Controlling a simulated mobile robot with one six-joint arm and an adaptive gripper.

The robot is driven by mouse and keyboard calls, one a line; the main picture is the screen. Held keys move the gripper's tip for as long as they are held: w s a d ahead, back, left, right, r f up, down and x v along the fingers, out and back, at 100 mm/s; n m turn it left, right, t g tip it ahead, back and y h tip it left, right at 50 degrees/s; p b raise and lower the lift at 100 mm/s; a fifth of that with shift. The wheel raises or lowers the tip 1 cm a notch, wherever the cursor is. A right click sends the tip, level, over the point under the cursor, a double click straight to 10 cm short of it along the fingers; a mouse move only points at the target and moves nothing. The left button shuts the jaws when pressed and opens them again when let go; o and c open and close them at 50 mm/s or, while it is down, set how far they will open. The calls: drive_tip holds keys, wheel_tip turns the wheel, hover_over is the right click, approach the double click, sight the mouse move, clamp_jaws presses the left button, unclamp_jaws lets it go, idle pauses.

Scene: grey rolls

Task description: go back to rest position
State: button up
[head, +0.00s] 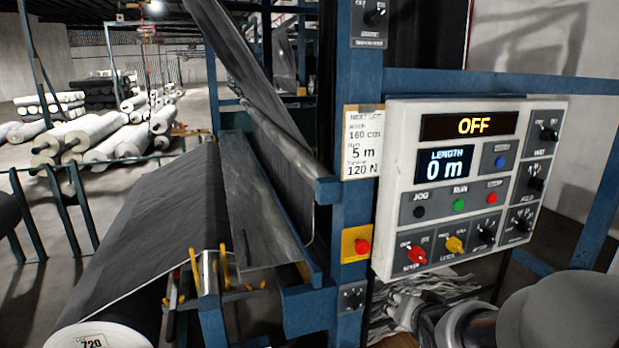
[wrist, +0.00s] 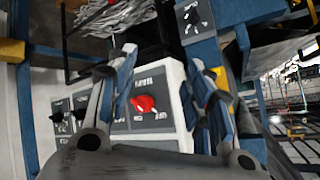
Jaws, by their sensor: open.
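My gripper (wrist: 164,65) is open in the wrist view, its two fingers standing apart with nothing held between them. A red knob (wrist: 146,104) on the white control panel (wrist: 165,80) shows between the fingers; I cannot tell the exact gap to it. In the head view the panel (head: 399,200) is at the right, with its red knob (head: 417,254) at the lower left. Its displays read OFF and LENGTH 0 m. My arm fills the lower right corner of the head view, below the panel; the fingers are hard to make out there.
A blue post (head: 345,230) carries a paper note (head: 361,142) and a yellow box with a red button (head: 362,246). A machine with grey fabric (head: 160,220) stands at the left. Piled rolls (head: 105,135) lie behind it. Crumpled scraps (head: 415,300) lie below the panel.

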drive_tip(key=s+a+r+n+g, duration=0.2)
drive_tip(key=s+a+n+g, duration=0.1)
drive_tip(key=s, duration=1.1)
drive_tip(key=s+a+r+n+g+y, duration=0.1)
drive_tip(key=s+a+r+n+g, duration=0.1)
drive_tip(key=s, duration=1.2)
drive_tip(key=shift+s+a+n+g, duration=0.15)
drive_tip(key=shift+a+n+g, duration=0.25)
drive_tip(key=shift+n, duration=0.1)
drive_tip(key=shift+o, duration=0.5)
